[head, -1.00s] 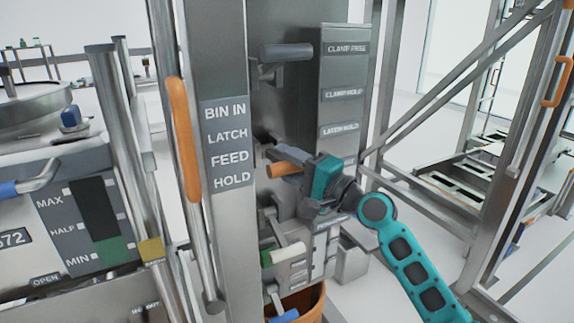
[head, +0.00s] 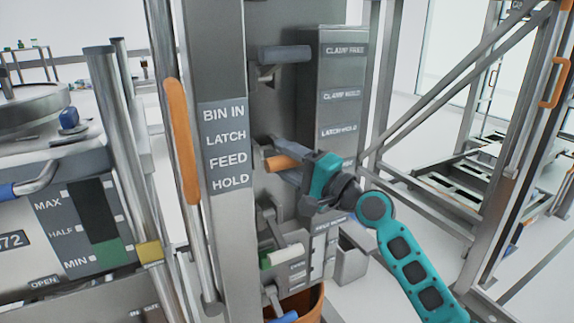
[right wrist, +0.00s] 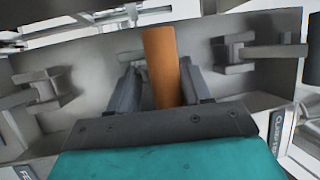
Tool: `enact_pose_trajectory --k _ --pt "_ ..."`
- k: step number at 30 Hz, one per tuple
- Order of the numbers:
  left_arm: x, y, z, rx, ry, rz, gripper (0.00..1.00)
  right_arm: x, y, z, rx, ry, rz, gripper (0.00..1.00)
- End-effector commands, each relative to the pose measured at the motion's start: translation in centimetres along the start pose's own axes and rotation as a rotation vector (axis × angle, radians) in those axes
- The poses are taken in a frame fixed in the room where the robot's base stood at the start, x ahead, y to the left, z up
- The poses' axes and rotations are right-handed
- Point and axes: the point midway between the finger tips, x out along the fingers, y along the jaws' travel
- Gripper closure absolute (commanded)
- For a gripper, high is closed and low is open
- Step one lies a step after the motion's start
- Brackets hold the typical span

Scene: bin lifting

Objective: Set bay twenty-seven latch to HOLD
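The orange latch handle (head: 284,162) sticks out from a grey metal column, below a grey lever (head: 285,53). My right gripper (head: 287,157) is at this handle, with its fingers along both sides. In the right wrist view the orange handle (right wrist: 162,65) lies between the fingers of my right gripper (right wrist: 160,85). A gap shows left of the handle, and the right finger is close to it; contact is unclear. A plate reading LATCH HOLD (head: 339,131) is on the column's side face. No bay number twenty-seven is readable. My left gripper is not in view.
A post label (head: 228,145) reads BIN IN, LATCH, FEED, HOLD. An orange grip bar (head: 181,140) runs along the post. A white-green handle (head: 282,256) and a blue-tipped lever (head: 285,317) sit below my gripper. A diagonal-braced frame (head: 460,80) stands at right.

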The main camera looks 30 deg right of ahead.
Motion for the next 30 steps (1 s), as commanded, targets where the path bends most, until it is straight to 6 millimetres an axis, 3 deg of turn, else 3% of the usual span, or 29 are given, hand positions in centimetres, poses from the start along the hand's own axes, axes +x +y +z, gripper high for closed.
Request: enact_pose_trajectory --k 1,3,14,30 --pt "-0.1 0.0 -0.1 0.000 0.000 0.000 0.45 0.1 -0.9 -0.3 -0.008 0.007 -0.017 0.52" --pt "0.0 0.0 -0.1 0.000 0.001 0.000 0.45 0.1 -0.7 -0.2 -0.006 0.006 -0.013 0.45" --pt "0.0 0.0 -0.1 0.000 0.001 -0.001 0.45 -0.1 -0.6 -0.2 -0.004 0.005 -0.010 0.45" --pt "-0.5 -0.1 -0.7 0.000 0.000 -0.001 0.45 -3.3 -2.2 -0.4 -0.004 0.005 -0.009 0.45"
